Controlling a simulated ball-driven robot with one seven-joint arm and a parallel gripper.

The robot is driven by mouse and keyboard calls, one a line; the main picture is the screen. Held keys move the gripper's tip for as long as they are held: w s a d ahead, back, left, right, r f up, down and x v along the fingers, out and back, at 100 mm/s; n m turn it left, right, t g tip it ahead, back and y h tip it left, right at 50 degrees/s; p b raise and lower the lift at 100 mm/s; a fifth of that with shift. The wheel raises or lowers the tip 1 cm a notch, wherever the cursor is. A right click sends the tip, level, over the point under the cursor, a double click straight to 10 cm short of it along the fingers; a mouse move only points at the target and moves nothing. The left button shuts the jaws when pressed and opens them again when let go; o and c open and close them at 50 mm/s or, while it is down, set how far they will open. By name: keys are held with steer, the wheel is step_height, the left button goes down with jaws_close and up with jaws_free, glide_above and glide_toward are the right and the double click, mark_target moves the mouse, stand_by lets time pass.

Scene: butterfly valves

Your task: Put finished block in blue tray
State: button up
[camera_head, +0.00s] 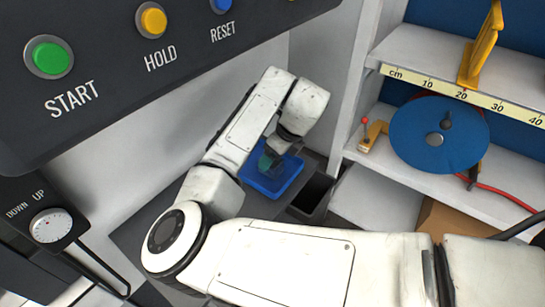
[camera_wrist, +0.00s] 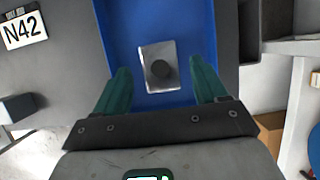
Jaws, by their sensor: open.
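The finished block is a silvery metal block (camera_wrist: 158,68) with a dark round spot in its middle, and it lies in the blue tray (camera_wrist: 122,30) in the wrist view. My gripper (camera_wrist: 158,80) is open, with its green fingers on either side of the block and a visible gap to it on both sides. In the head view the blue tray (camera_head: 265,188) sits on a dark surface below the end of my arm. My gripper (camera_head: 268,163) is over the tray there, and the block is hidden from that view.
A dark open bin (camera_head: 313,194) stands right of the tray. A panel with START (camera_head: 49,57), HOLD and RESET buttons overhangs the upper left. Shelves at right hold a blue disc (camera_head: 425,140). A plate marked N42 (camera_wrist: 23,31) lies left of the tray.

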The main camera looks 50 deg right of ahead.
steer(key=v, duration=1)
steer(key=shift+r+b, duration=0.25)
steer(key=shift+b, duration=0.15)
steer(key=shift+s, duration=0.1)
